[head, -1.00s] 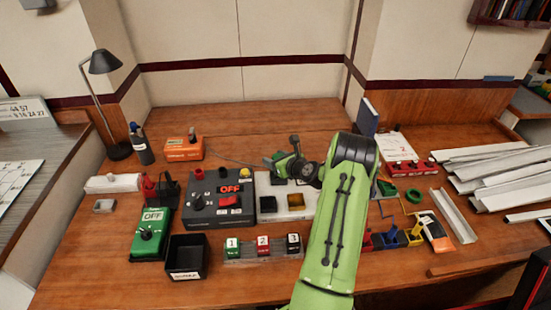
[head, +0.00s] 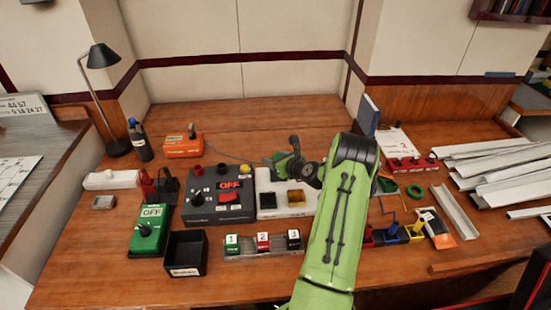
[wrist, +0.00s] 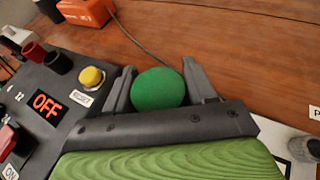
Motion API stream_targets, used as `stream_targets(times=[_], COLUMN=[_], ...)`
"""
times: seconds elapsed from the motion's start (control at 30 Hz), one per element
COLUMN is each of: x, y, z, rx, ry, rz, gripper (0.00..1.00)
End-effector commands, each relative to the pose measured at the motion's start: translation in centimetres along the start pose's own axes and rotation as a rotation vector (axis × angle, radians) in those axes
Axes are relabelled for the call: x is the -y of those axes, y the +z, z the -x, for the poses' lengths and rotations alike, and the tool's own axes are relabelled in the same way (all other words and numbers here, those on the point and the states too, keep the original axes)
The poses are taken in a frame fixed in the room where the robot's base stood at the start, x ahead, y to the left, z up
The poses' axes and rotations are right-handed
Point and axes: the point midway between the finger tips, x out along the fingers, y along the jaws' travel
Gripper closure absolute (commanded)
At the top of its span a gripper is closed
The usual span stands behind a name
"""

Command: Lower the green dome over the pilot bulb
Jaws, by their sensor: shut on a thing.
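The green dome (wrist: 157,88) shows in the wrist view as a smooth, rounded top between the two dark fingers of my gripper (wrist: 160,84). My gripper is shut on it. In the head view my green wrist and arm cover much of this area, and I cannot make out the dome clearly there. My gripper is near the back edge of the white panel (head: 272,212), right of the dark control box. I cannot pick out the pilot bulb in either view. How high the dome is held cannot be told.
The dark control box (head: 208,215) has a lit OFF display, a red switch and a yellow button (wrist: 92,77). An orange box (head: 183,146) stands behind it, with a cable running right. Numbered blocks (head: 263,243) stand in front. The table behind my gripper is mostly clear.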

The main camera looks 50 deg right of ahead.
Motion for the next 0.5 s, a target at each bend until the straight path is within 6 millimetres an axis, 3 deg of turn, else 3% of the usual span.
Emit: stream_targets(times=[0.5], x=[0.00], y=[-0.57], z=[-0.23], rx=[0.000], ry=[0.000], rz=[0.000], gripper=[0.74])
